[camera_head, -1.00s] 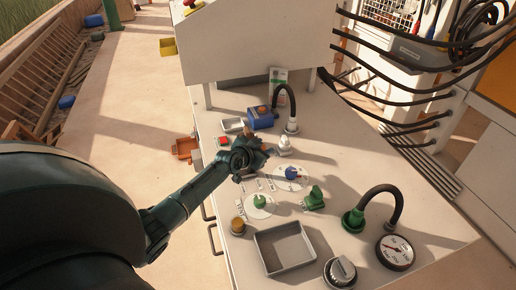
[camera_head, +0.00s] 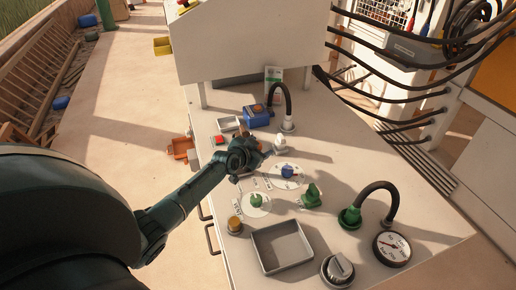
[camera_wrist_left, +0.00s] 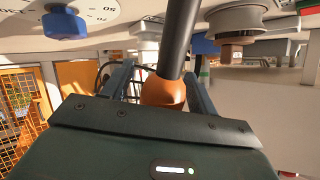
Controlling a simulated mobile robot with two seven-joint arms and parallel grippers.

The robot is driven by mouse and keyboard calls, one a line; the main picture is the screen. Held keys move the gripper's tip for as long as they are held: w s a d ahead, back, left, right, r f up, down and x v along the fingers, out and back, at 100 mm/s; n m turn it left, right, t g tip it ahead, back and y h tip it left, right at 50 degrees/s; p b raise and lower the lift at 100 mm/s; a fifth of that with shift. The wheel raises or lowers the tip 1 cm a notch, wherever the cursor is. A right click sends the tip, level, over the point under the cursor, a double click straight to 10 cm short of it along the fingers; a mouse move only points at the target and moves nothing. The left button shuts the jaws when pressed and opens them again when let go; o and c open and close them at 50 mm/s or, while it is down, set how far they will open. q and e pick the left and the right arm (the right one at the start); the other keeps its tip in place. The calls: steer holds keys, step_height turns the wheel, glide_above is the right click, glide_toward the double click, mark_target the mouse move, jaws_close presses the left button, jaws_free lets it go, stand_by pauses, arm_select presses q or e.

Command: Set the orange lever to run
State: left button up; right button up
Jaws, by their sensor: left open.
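The orange lever shows in the left wrist view as an orange knob (camera_wrist_left: 162,92) on a dark rod (camera_wrist_left: 175,40). In that view my left gripper (camera_wrist_left: 160,88) is open, with one finger on each side of the knob. I cannot tell whether either finger touches it. In the head view the left gripper (camera_head: 252,153) is low over the white panel (camera_head: 330,225), left of the blue dial knob (camera_head: 288,171). There the gripper mostly hides the lever. Small labels by it are too small to read. My right gripper is not in view.
The blue dial knob also shows in the left wrist view (camera_wrist_left: 65,22). A green knob (camera_head: 256,200), green valve (camera_head: 312,196), grey tray (camera_head: 282,247), red button (camera_head: 219,140) and white-tipped fitting (camera_head: 280,142) stand close around. Black hoses and a gauge (camera_head: 392,248) are to the right.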

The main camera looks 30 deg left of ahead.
arm_select(q)
steer(key=p+v, duration=0.3)
steer(key=v, duration=1)
steer(key=shift+s, duration=0.1)
steer(key=s+d+f, duration=0.2)
steer(key=s+d, duration=0.1)
steer(key=d, duration=0.1)
steer(key=s+d+f+g+h, duration=0.1)
steer(key=s+d+f, duration=0.1)
steer(key=s+d, duration=0.2)
steer(key=s+d+f+h, duration=0.1)
steer(key=s+d+f, duration=0.1)
steer(key=s+d, duration=0.2)
steer(key=shift+d+m+g, duration=0.3)
steer(key=shift+d+g, duration=0.1)
steer(key=shift+d, duration=0.3)
steer(key=shift+n+g+h, duration=0.4)
steer(key=shift+h, duration=0.4)
steer(key=s+d, duration=0.6)
steer(key=s+d+r, duration=0.1)
steer(key=s+d, duration=0.3)
